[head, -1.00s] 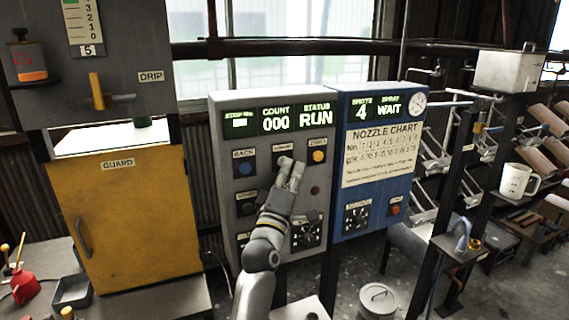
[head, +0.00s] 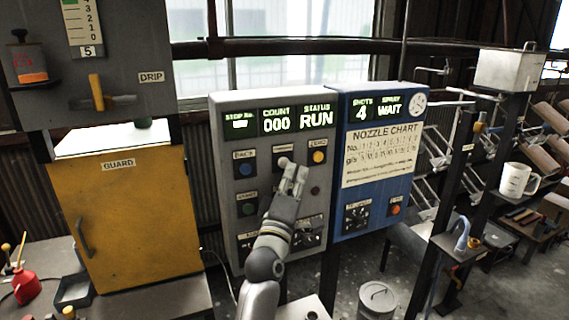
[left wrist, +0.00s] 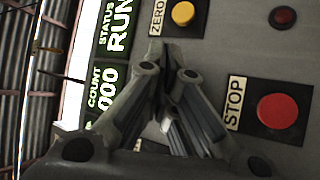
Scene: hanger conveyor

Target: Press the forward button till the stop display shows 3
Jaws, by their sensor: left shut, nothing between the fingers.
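The grey control panel (head: 229,215) carries a display strip. Its stop display (head: 240,123) shows a bar-like mark with no readable digit, beside count 000 and status RUN. The forward button (head: 283,161) is a pale button at the upper middle, its label too blurred to read. My left gripper (head: 297,170) is shut and empty, its fingertips just below and right of that button; contact cannot be told. In the left wrist view the closed fingers (left wrist: 165,80) cover the forward button's area. My right gripper is not in view.
A blue back button (head: 246,169) and a yellow zero button (head: 319,157) flank the fingers. A red stop button (left wrist: 278,110) shows in the left wrist view. A blue spray panel (head: 348,225) adjoins at right. A yellow guard cabinet (head: 125,220) stands at left.

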